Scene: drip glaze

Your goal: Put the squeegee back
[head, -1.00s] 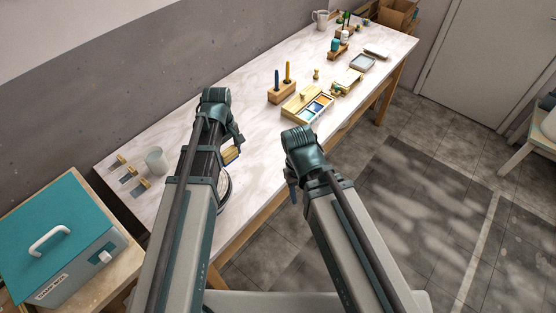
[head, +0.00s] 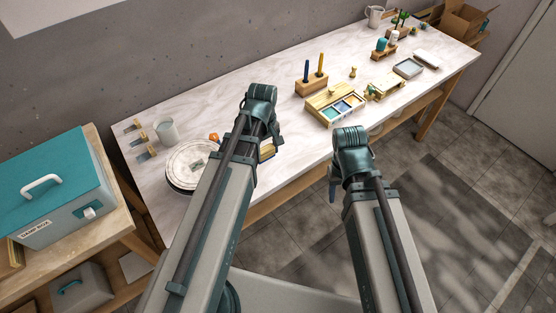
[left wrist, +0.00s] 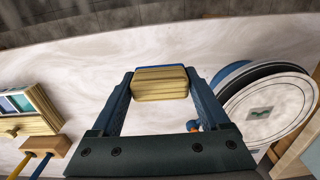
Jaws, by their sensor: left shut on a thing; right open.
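The squeegee (left wrist: 160,84), a wooden block with a thin blue edge, is between the two fingers of my left gripper (left wrist: 158,88) in the left wrist view. In the head view, the left gripper (head: 270,146) is above the front part of the marble table (head: 232,100), and the squeegee (head: 267,151) shows partly beside the arm. My left gripper is shut on it. My right gripper (head: 333,186) is open and empty, out in front of the table's front edge.
A round banding-wheel-like disc (head: 186,155) is left of my left arm, near a cup (head: 166,130) and several wooden-handled tools (head: 140,138). A wooden paint box (head: 322,100) and a two-pen block (head: 311,86) stand further right.

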